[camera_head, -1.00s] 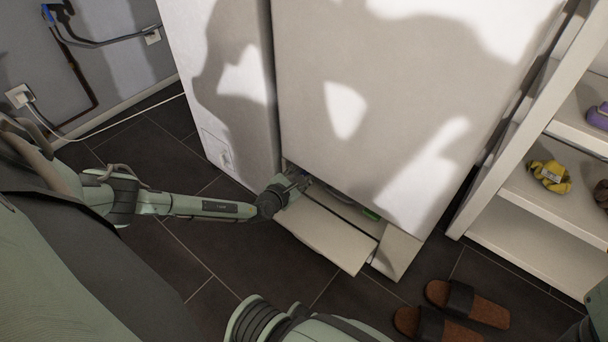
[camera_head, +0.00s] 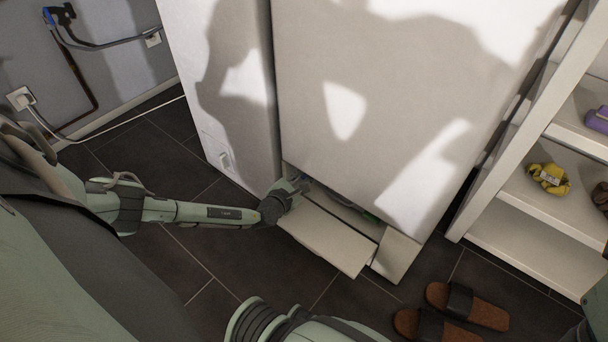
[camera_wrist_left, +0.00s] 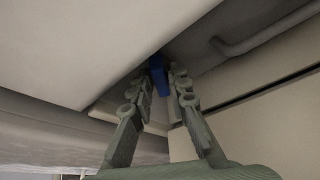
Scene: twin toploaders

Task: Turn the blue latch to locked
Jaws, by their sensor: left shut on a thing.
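The blue latch (camera_wrist_left: 157,72) shows in the left wrist view, in the dark recess under the machine's front panel, between the tips of my left gripper (camera_wrist_left: 160,84). The fingers are shut on it, one on each side. In the head view my left gripper (camera_head: 298,186) reaches into the low opening at the machine's foot, and the latch is hidden there. Whether the latch stands at locked cannot be told.
A white flap (camera_head: 330,240) hangs open below the large machine's front (camera_head: 400,120). A second white machine (camera_head: 225,80) stands left of it. Brown sandals (camera_head: 470,305) lie on the dark floor. A white shelf (camera_head: 530,215) stands at the right.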

